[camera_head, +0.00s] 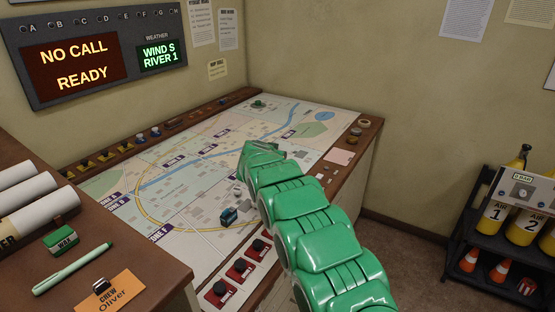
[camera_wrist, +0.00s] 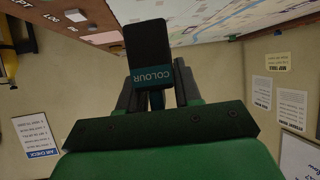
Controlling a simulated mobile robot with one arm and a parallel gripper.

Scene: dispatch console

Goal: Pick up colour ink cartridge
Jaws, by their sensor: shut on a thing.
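The colour ink cartridge (camera_wrist: 148,52) is a black block with a teal end marked COLOUR. It shows in the middle of the wrist view, with its label upside down. My gripper (camera_wrist: 154,95) is shut on its teal end, with one dark finger on each side. The black part sticks out beyond the fingers. In the head view my green arm reaches over the right part of the map, and its far end hides the fingers and the held cartridge.
The map table (camera_head: 185,225) has a wooden rim and small items along its edges. A small teal and dark block (camera_head: 229,216) sits on it, left of my arm. A dark rack (camera_head: 480,240) with yellow cylinders stands at right.

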